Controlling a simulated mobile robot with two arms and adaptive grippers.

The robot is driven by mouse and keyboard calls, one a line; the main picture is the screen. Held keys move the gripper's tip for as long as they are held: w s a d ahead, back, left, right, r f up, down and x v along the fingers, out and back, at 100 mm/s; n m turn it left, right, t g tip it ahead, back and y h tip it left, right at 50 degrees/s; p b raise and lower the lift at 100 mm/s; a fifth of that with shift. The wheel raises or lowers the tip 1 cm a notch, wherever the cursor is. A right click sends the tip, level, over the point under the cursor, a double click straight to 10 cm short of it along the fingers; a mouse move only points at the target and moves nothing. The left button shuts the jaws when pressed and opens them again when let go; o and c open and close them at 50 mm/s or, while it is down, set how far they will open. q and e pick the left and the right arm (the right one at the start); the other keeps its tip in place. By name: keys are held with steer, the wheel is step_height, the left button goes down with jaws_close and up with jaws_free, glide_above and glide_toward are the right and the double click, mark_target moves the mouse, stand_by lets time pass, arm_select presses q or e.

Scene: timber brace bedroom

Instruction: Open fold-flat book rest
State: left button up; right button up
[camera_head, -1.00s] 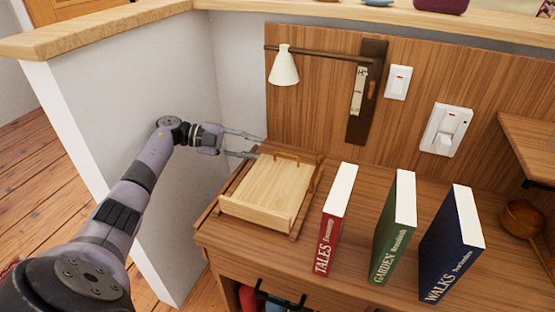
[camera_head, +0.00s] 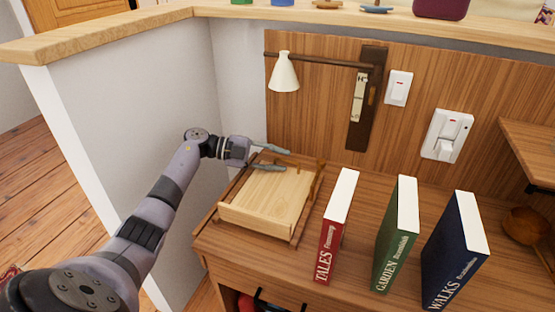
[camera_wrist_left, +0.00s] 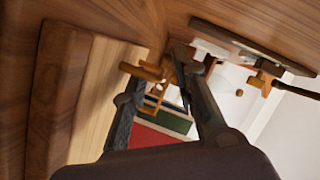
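The book rest (camera_head: 265,203) lies folded flat on the wooden desk, a pale panel with a raised front lip on a darker base. My left gripper (camera_head: 287,160) is over its back edge, fingers apart and pointing right. The wooden handle at the back of the panel is mostly hidden by the fingers in the head view. In the left wrist view, wooden handle parts (camera_wrist_left: 147,72) show close to my open fingers (camera_wrist_left: 158,95); I cannot tell whether they touch. My right gripper is in neither view.
Red (camera_head: 335,230), green (camera_head: 396,235) and blue (camera_head: 452,250) books stand right of the rest. A white lamp (camera_head: 284,73) hangs from a rod above. White switches (camera_head: 398,88) are on the back panel. A grey wall (camera_head: 140,110) stands at left.

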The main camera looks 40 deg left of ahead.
arm_select(q)
jaws_close()
steer(key=shift+r, duration=0.1)
stand_by(0.6)
